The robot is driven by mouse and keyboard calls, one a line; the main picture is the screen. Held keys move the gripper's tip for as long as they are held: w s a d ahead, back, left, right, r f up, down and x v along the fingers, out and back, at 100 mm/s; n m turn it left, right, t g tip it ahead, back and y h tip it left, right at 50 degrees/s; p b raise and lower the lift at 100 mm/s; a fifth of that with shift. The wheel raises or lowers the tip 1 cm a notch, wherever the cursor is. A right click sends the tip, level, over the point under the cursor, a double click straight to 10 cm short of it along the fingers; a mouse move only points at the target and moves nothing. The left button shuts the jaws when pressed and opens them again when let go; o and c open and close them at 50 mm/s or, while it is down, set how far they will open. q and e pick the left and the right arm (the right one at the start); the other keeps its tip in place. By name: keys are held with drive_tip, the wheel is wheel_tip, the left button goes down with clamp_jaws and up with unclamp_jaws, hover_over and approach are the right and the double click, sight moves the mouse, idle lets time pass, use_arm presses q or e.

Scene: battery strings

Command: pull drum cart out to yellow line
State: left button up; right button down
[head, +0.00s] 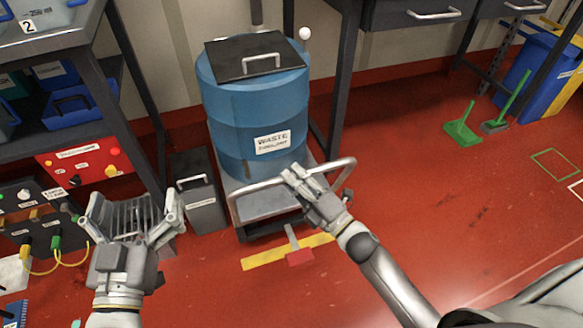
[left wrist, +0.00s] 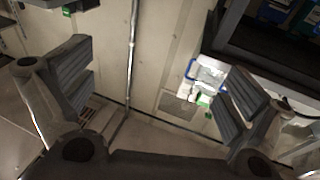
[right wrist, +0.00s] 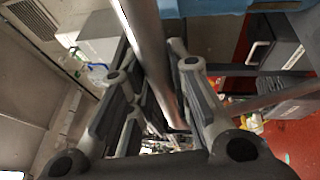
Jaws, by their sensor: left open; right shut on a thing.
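A blue waste drum (head: 250,105) with a black lid stands on a low grey cart (head: 265,205). The cart has a bent metal handle rail (head: 345,175) and a red foot pedal (head: 299,257) at its front. A yellow line (head: 262,259) lies on the red floor under the cart's front end, around the pedal. My right gripper (head: 298,182) is shut on the handle rail; the rail (right wrist: 145,40) also runs between its fingers in the right wrist view. My left gripper (head: 134,212) is open and empty, left of the cart.
A dark bin (head: 199,195) stands close to the cart's left side. A bench with a red control panel (head: 85,163) and cables is at the left. Table legs flank the drum. A green dustpan (head: 462,128) sits at the right; the red floor at right is mostly clear.

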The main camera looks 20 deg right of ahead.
use_arm(q)
drive_tip(key=shift+s+a+f+g, duration=0.1)
drive_tip(key=shift+s+f+g, duration=0.25)
drive_tip(key=shift+f+g, duration=0.25)
use_arm(e)
drive_tip(key=shift+s+r, duration=0.15)
drive_tip(key=shift+s, duration=0.65)
use_arm(q)
drive_tip(key=shift+f, duration=0.1)
use_arm(e)
drive_tip(key=c, duration=1.3)
unclamp_jaws()
drive_tip(key=v, duration=1.2)
